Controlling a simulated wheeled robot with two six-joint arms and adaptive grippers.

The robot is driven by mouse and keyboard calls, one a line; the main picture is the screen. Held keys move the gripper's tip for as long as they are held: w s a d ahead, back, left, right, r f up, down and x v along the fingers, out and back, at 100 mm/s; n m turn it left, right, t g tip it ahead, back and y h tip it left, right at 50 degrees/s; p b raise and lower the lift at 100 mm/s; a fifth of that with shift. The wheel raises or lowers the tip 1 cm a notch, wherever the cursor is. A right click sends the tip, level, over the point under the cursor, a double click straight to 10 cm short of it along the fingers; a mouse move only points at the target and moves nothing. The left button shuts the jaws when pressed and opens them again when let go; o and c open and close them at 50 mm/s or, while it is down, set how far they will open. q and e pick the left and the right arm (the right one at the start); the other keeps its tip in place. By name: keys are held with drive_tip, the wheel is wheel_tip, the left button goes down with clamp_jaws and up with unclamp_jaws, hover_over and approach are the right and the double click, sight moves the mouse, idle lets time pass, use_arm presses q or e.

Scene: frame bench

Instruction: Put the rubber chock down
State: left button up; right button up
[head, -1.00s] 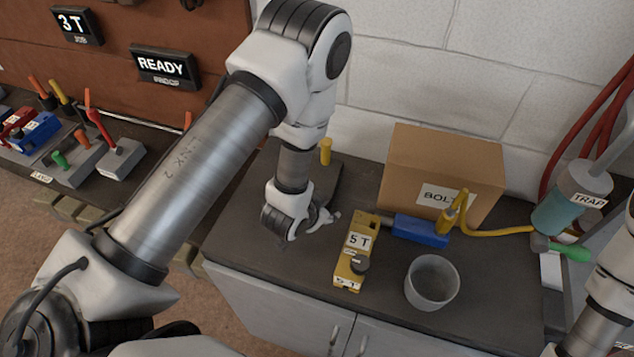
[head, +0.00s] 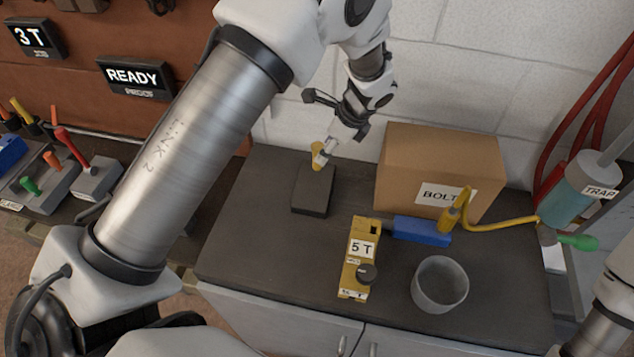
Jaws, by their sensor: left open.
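The rubber chock (head: 312,190) is a dark block with a yellow upright grip (head: 317,150) at its back end. It lies on the dark bench top (head: 255,230), left of the cardboard box. My left gripper (head: 322,157) is open, pointing down at the yellow grip from above and behind. My right gripper is out of view; only part of that arm shows at the right edge.
A cardboard box (head: 425,160) stands against the wall. A yellow 5 T unit (head: 358,272), a blue cylinder (head: 422,230) with a yellow hose and a grey cup (head: 440,284) are to the right. The bench top left of the unit is clear.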

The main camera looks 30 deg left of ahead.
sight(313, 164)
use_arm(q)
drive_tip(key=p+x, duration=0.1)
drive_tip(key=x, duration=0.1)
drive_tip(key=p+x, duration=0.1)
drive_tip(key=x, duration=0.2)
drive_tip(key=shift+w+a+f, duration=0.1)
drive_tip(key=shift+a+f, duration=0.1)
drive_tip(key=shift+a, duration=0.2)
drive_tip(key=shift+d, duration=0.15)
drive_tip(key=shift+c, duration=1.4)
drive_tip(key=shift+r, duration=0.1)
clamp_jaws()
drive_tip(key=shift+r, duration=0.1)
